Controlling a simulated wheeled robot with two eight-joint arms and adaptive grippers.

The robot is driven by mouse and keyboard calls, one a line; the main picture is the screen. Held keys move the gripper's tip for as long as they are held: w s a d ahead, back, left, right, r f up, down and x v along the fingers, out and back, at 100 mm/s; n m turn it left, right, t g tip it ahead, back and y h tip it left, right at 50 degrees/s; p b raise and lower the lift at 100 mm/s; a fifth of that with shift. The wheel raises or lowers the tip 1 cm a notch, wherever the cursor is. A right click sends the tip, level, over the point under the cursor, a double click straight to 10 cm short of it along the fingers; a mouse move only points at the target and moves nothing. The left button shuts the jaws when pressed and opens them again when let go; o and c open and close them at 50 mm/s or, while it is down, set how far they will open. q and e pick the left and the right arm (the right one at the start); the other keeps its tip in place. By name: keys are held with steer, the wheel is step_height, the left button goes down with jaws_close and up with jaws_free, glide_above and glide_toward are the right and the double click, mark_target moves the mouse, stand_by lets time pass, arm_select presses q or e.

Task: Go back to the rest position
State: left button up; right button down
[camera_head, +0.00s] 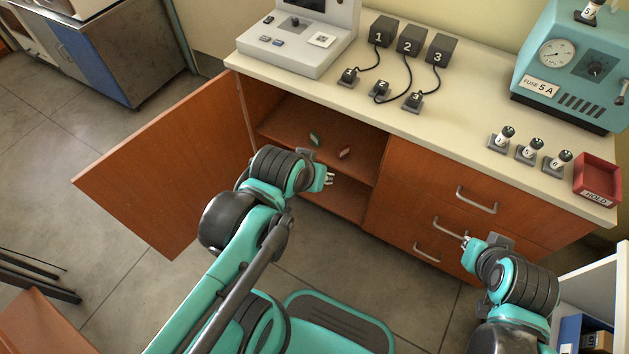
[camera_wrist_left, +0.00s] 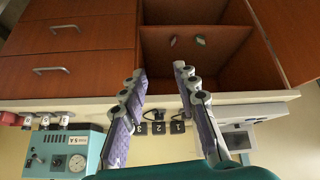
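My left gripper (camera_head: 328,178) is in front of the open cabinet (camera_head: 285,122) under the counter. In the left wrist view its two fingers (camera_wrist_left: 160,70) are apart with nothing between them, so it is open and empty. My right gripper (camera_head: 466,242) is low in front of the drawers at the right. It is small in view, and I cannot tell whether its fingers are apart. No held object shows in it.
The cabinet door (camera_head: 165,165) stands wide open at the left. A green item (camera_head: 314,139) and a red item (camera_head: 345,153) lie inside the cabinet. The counter (camera_head: 455,105) holds several switches, a teal fuse box (camera_head: 575,65) and a red tray (camera_head: 597,178). A white shelf unit (camera_head: 595,285) stands near my right arm.

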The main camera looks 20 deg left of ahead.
arm_select(q)
steer(key=shift+s+d+f+m, duration=0.1)
steer(key=shift+s+f+m, duration=0.2)
steer(key=shift+s+m, duration=0.5)
steer(key=shift+s, duration=0.1)
